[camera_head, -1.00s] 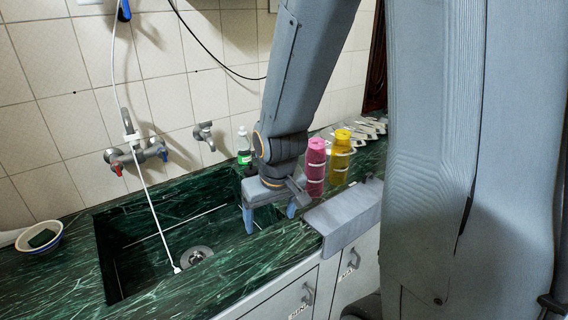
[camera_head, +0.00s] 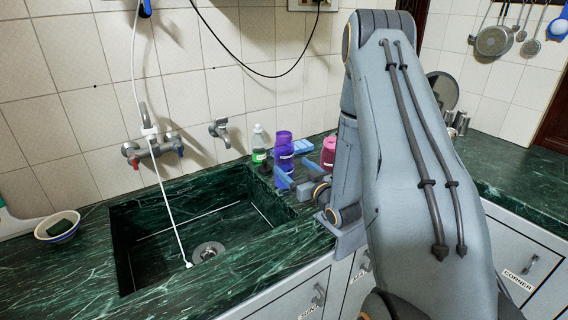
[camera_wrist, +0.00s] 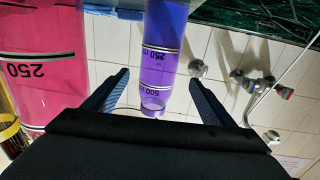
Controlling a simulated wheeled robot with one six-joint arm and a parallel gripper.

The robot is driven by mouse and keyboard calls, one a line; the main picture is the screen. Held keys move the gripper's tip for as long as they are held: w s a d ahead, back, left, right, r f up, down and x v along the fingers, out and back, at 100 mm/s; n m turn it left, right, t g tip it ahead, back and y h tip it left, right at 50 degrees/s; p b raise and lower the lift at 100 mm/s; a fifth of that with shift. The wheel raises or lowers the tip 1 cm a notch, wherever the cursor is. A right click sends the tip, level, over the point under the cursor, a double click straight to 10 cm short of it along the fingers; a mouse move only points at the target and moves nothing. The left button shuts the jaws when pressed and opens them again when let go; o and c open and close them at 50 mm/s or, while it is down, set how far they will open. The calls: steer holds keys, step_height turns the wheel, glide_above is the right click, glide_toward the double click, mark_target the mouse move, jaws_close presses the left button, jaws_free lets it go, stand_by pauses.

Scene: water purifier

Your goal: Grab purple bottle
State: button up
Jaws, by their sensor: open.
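The purple bottle (camera_head: 284,146) stands upright on the green counter behind the sink's right end. My gripper (camera_head: 289,164) is open and turned sideways toward it, with one blue finger on the near side and one on the far side. In the wrist view, which is upside down, the purple bottle (camera_wrist: 163,55) shows between the two fingers of my gripper (camera_wrist: 158,78), with a gap on each side. How deep it lies between them is hard to tell. My arm hides part of the area to its right.
A pink bottle (camera_head: 328,152) stands close to the right, large in the wrist view (camera_wrist: 42,70). A yellow item (camera_wrist: 10,132) shows at that view's left edge. A green-labelled bottle (camera_head: 259,146) stands to the left. The sink (camera_head: 140,262) and tap (camera_head: 219,130) are further left.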

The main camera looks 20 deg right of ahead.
mark_target(284, 156)
steer(key=shift+w+a+r+p, duration=0.1)
steer(key=shift+w+p, duration=0.25)
steer(key=shift+w, duration=0.8)
steer(key=shift+w+a+p, duration=0.15)
steer(key=shift+w+p, duration=1.05)
steer(key=shift+w, duration=1.5)
steer(key=shift+c, duration=0.4)
steer(key=c, duration=1.5)
steer(key=shift+r, duration=0.15)
